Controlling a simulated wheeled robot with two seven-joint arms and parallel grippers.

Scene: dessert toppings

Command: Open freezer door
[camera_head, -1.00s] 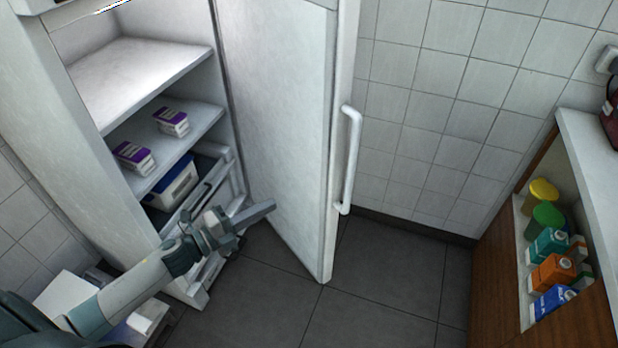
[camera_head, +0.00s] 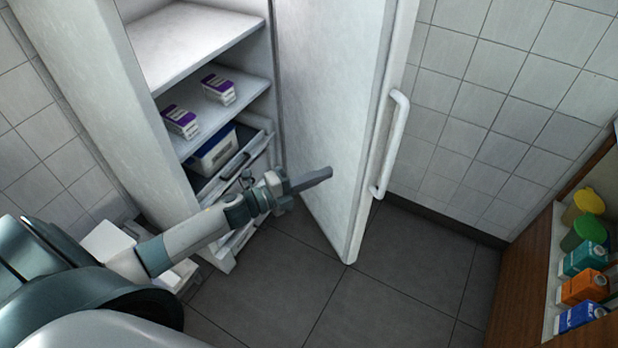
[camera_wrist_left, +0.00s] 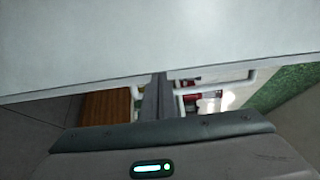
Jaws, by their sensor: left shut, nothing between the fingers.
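The freezer door (camera_head: 330,110) stands wide open, showing its inner face, with its white handle (camera_head: 392,145) on the far side. The open freezer (camera_head: 195,40) stands at the left with its shelves exposed. My left gripper (camera_head: 328,174) is shut and empty, in front of the lower inner face of the door. Whether it touches the door cannot be told. In the left wrist view the shut fingers (camera_wrist_left: 159,90) point at a pale panel (camera_wrist_left: 160,45), which looks like the door. My right gripper is not in view.
A wooden counter (camera_head: 535,235) with cartons and lidded jars stands at the right. The dark floor (camera_head: 400,280) between is clear.

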